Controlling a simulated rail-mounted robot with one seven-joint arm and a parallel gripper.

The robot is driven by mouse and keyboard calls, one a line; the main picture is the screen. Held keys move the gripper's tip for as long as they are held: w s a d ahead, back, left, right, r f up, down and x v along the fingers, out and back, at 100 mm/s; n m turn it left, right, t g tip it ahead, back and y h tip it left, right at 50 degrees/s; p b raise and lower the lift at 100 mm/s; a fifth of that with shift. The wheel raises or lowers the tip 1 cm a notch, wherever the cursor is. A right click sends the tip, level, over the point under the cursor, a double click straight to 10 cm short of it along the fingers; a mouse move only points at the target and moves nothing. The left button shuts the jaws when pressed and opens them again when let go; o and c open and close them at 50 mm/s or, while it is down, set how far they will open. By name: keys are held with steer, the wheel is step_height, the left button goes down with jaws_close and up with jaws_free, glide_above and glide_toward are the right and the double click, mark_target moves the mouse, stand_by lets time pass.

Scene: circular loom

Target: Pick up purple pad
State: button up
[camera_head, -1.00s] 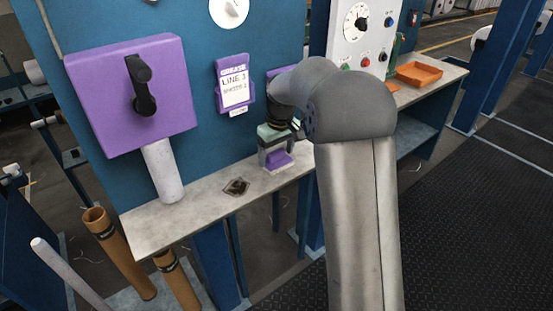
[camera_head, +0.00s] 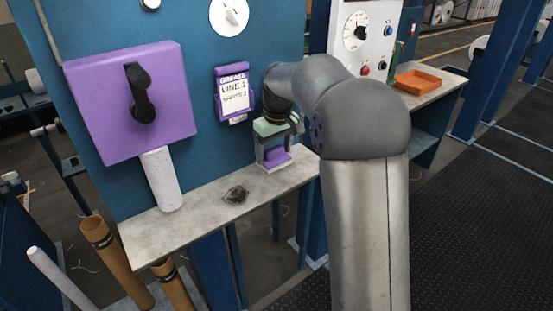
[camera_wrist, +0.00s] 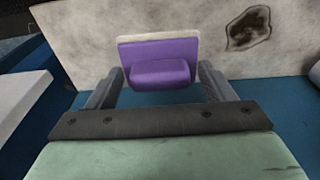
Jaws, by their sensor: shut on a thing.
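The purple pad (camera_wrist: 160,66) has a raised purple block on top and a pale edge along its far side. In the wrist view it sits between the two fingers of my gripper (camera_wrist: 160,88), which is shut on it.
A dark, ragged stain (camera_head: 236,194) marks the shelf left of the gripper. A purple box with a black handle (camera_head: 130,100) and a purple-framed sign (camera_head: 234,93) are on the blue panel. An orange tray (camera_head: 418,79) stands at the right.

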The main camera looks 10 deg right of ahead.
mark_target(267, 165)
steer(key=s+r, duration=0.1)
steer(key=s+a+r, duration=0.1)
steer(key=r, duration=0.1)
steer(key=s+a+r+b, duration=0.1)
steer(key=shift+a+r, duration=0.15)
steer(key=shift+a, duration=0.1)
steer(key=s+a+r+b, duration=0.1)
steer(key=s+a+r, duration=0.3)
steer(key=s, duration=0.3)
steer(key=shift+a+b, duration=0.4)
steer(key=shift+a, duration=0.4)
steer(key=shift+o, duration=0.7)
steer(key=shift+w, duration=0.1)
steer(key=shift+w+p, duration=0.1)
steer(key=shift+p, duration=0.2)
